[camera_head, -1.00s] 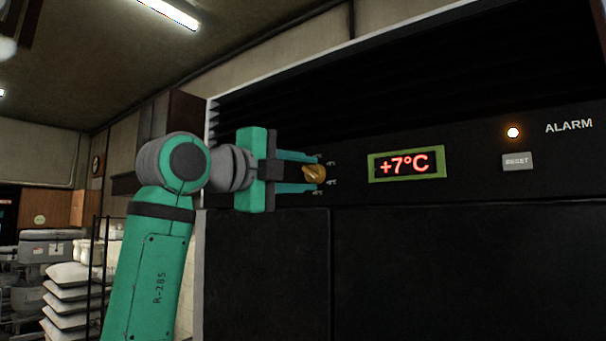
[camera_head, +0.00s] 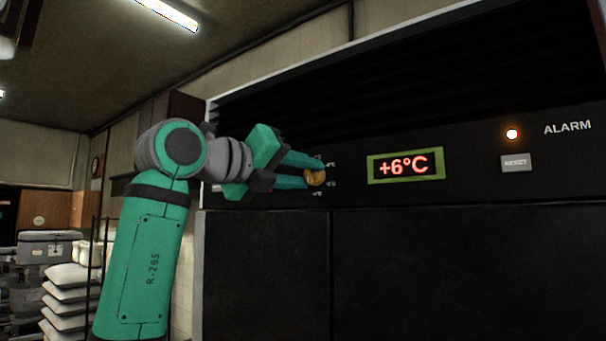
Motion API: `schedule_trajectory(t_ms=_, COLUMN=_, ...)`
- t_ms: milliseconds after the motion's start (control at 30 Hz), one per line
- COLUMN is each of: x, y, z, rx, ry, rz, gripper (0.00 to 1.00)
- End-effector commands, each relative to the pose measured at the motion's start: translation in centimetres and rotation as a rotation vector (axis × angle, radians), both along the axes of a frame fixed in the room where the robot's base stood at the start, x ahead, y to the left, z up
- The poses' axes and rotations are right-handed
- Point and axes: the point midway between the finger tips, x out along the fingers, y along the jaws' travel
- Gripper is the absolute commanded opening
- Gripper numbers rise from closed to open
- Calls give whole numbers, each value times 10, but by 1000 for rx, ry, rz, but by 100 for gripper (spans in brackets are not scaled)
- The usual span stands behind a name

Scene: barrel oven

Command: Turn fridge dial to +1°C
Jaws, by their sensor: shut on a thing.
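The fridge dial (camera_head: 316,178) is a small round brass-coloured knob on the black panel, left of the display. My gripper (camera_head: 312,172) comes from the left and is shut on the dial, its two teal fingers on either side of it. The fingers are tilted and hide part of the dial and its nearby small markings. The green-framed display (camera_head: 405,166) reads +6°C in red.
On the panel's right, an orange alarm lamp (camera_head: 512,134) is lit beside the word ALARM, above a grey RESET button (camera_head: 515,163). Dark louvres run above the panel, and dark fridge doors (camera_head: 430,270) stand below. Stacked white sacks (camera_head: 68,295) are at the far left.

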Motion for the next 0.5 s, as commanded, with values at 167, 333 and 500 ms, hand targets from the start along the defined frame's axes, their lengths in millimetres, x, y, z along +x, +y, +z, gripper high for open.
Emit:
schedule_trajectory(t_ms=167, x=0, y=0, z=0, rx=46, ry=-32, rz=-1, gripper=9)
schedule_trajectory(t_ms=333, x=0, y=-1, z=0, rx=66, ry=-47, rz=-2, gripper=9)
schedule_trajectory(t_ms=500, x=0, y=-1, z=0, rx=70, ry=-50, rz=-3, gripper=9)
